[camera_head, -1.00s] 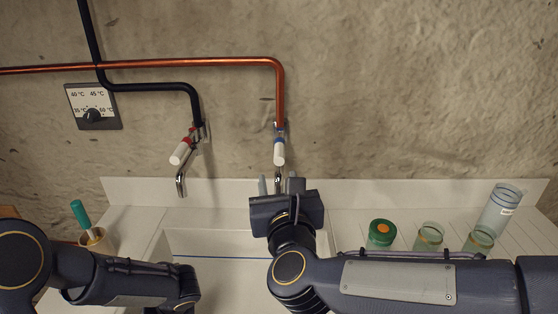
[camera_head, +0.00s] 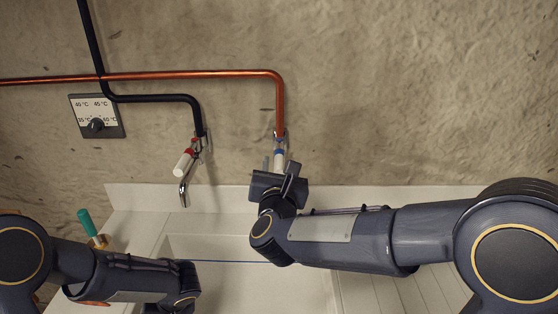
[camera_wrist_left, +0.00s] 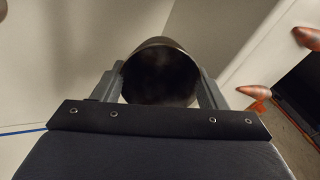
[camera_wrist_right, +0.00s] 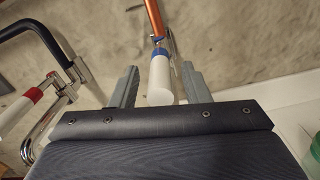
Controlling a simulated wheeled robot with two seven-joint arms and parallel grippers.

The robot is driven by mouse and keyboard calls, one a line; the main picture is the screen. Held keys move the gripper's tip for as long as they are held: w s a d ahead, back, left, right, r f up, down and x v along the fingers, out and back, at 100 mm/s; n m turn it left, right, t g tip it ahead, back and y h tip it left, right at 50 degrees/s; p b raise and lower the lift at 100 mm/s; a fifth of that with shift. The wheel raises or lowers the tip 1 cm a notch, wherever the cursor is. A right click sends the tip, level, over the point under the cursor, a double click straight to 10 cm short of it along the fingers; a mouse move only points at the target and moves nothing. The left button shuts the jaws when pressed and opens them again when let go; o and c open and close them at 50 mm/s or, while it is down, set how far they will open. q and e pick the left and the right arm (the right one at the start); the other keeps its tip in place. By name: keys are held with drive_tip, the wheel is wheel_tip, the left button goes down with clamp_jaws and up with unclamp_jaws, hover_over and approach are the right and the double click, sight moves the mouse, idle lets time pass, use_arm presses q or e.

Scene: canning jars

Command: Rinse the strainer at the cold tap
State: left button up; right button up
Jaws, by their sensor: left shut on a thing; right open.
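The cold tap's white lever (camera_head: 279,158) with a blue band hangs on the wall under the copper pipe. My right gripper (camera_head: 279,168) is open around it; in the right wrist view the lever (camera_wrist_right: 160,79) lies between the two fingers (camera_wrist_right: 159,82), with no clear contact. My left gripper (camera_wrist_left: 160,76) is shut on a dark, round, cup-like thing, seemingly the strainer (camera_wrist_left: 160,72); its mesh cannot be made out. In the head view my left forearm hides it over the left side of the sink (camera_head: 225,245).
The hot tap (camera_head: 184,163), with a red band, is left of the cold one. A green-handled tool (camera_head: 87,223) stands at the left. A temperature dial (camera_head: 96,116) is on the wall. A green object (camera_wrist_right: 315,147) shows at the right wrist view's edge.

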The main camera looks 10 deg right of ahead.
use_arm(q)
drive_tip(key=shift+r, duration=0.15)
use_arm(e)
drive_tip(key=shift+w+d, duration=0.1)
drive_tip(key=shift+w, duration=0.3)
drive_tip(key=shift+c, duration=0.2)
clamp_jaws()
use_arm(q)
drive_tip(key=shift+f+b, duration=0.3)
drive_tip(key=shift+f, duration=0.05)
use_arm(e)
drive_tip(key=shift+f, duration=0.2)
use_arm(q)
drive_tip(key=f+b, duration=0.6)
drive_tip(key=shift+d+f+b, duration=0.35)
drive_tip(key=shift+b, duration=0.05)
drive_tip(key=shift+d+f, duration=0.15)
use_arm(e)
drive_tip(key=d+n+y, duration=0.2)
drive_tip(key=y, duration=0.1)
drive_tip(key=shift+s+r, duration=0.1)
drive_tip(key=shift+r, duration=0.1)
